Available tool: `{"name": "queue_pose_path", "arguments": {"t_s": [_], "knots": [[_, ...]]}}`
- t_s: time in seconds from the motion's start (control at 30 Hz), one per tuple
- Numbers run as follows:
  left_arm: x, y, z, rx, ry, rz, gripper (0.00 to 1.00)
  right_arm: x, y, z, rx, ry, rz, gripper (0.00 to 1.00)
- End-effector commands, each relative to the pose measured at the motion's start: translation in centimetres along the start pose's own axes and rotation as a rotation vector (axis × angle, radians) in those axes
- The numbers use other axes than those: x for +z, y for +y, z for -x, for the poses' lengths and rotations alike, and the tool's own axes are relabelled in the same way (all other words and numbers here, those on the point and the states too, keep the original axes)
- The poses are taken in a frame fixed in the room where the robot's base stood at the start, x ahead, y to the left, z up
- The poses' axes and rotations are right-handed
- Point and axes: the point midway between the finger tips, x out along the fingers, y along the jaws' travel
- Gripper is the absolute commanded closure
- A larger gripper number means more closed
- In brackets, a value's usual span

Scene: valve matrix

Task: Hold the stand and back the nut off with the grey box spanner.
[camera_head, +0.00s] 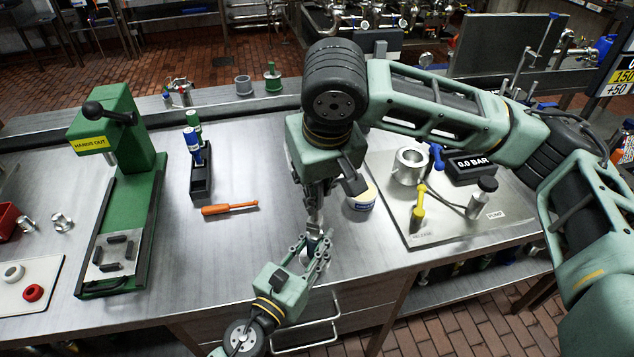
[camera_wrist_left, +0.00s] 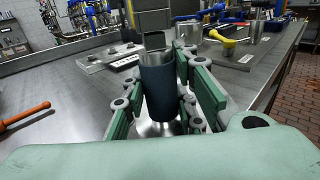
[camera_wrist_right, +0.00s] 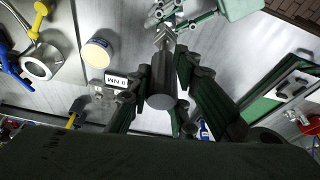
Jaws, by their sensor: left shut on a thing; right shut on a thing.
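My left gripper (camera_head: 318,248) comes in from the lower left and is shut around the stand (camera_wrist_left: 158,87), a dark upright cylinder with a bright metal rim and a shiny round foot on the bench. My right gripper (camera_wrist_right: 163,75) reaches down from above and is shut on the grey box spanner (camera_wrist_right: 162,88), seen nearly end-on in the right wrist view. The spanner is above the stand, roughly in line with it. The nut is hidden, so I cannot tell how far the spanner sits over it.
A small sign reading 0 NM (camera_wrist_right: 116,80) is beside the stand. A cream tub (camera_head: 362,198) and a pump plate (camera_head: 470,232) lie to the right. An orange-handled tool (camera_head: 230,208), a black holder (camera_head: 201,180) and a green press (camera_head: 125,205) are left.

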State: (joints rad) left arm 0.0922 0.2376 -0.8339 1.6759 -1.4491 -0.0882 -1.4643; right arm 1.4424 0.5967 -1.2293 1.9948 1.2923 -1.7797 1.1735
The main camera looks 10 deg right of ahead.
Motion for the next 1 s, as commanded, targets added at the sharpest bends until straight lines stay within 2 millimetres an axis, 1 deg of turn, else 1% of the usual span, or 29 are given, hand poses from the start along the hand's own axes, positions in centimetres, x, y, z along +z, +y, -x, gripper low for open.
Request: {"name": "queue_pose_path", "arguments": {"t_s": [0.67, 1.0], "knots": [[0.2, 0.0, 0.0, 0.000, -0.003, 0.000, 1.00, 0.4, 0.0, -1.3, 0.000, 0.000, 0.000, 1.00], [0.2, 0.0, -0.1, 0.000, -0.003, 0.000, 1.00, 0.4, 0.0, -1.3, 0.000, 0.000, 0.002, 1.00]]}}
